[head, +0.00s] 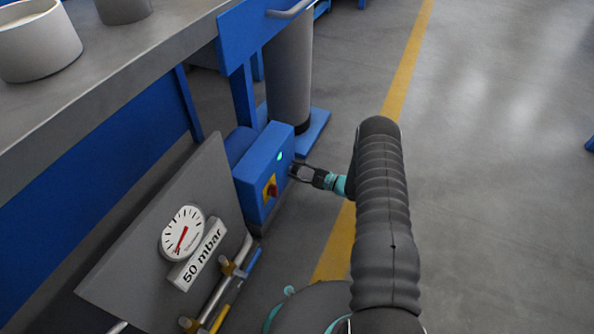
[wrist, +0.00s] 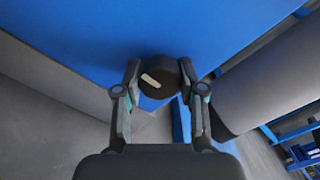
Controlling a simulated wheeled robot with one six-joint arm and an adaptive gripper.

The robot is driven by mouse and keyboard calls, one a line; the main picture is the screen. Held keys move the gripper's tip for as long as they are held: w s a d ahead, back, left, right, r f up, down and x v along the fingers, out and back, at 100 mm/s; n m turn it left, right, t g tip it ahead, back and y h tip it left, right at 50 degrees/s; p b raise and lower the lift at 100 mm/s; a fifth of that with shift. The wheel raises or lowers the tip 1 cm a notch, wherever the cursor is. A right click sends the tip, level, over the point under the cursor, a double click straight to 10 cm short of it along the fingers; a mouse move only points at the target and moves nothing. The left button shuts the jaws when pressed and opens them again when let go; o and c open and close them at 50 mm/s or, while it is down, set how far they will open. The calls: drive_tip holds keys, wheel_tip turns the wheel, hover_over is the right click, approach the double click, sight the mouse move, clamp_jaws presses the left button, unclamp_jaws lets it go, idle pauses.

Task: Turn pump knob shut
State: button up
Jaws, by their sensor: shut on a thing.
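The pump is a blue box (head: 250,186) low beside the bench, with a green light (head: 280,156) on its face. The pump knob (wrist: 159,80) is round and black with a white pointer mark, seen in the wrist view on the blue face. The mark slants from upper left to lower right. My gripper (wrist: 160,74) is shut on the knob, one finger at each side. In the head view my gripper (head: 297,172) reaches the box's right side from the right, and the knob is hardly visible between the fingers.
A red switch on a yellow plate (head: 270,188) is on the box, close to my gripper. A grey cylinder (head: 289,75) is behind. The floor to the right is clear.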

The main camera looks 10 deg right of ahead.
drive_tip(key=shift+f+m+b, duration=0.1)
drive_tip(key=shift+m+b, duration=0.2)
drive_tip(key=m+b, duration=0.1)
drive_tip(key=m, duration=0.2)
drive_tip(key=shift+b, duration=0.3)
drive_tip(key=m, duration=1)
drive_tip(key=shift+m, duration=2.1)
drive_tip(key=o, duration=1.1)
drive_tip(key=shift+o, duration=0.2)
